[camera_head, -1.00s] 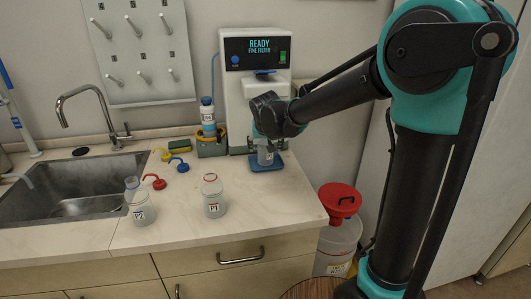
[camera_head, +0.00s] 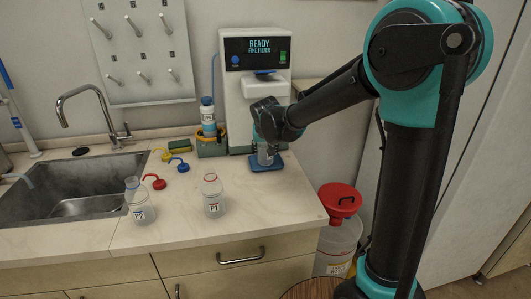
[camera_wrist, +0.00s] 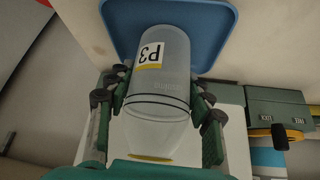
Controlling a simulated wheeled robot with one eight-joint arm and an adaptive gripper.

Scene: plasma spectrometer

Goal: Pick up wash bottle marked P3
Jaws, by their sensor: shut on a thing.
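The wash bottle marked P3 (camera_wrist: 157,80) is a clear, translucent bottle with a black and yellow P3 label, seen upside down in the wrist view. In the head view it is mostly hidden by my gripper (camera_head: 266,147), at the blue tray (camera_head: 267,167) of the white machine. In the wrist view my gripper (camera_wrist: 158,105) has its green and black fingers on both sides of the bottle, shut on it. The blue tray (camera_wrist: 215,15) shows behind the bottle's base. I cannot tell whether the base touches the tray.
The white filter machine (camera_head: 238,105), reading READY, stands right behind my gripper. Bottles P1 (camera_head: 213,196) and P2 (camera_head: 139,205) stand on the counter to the left. Red (camera_head: 158,183) and blue (camera_head: 180,165) caps lie near the sink (camera_head: 75,190). A red-topped container (camera_head: 340,200) stands below right.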

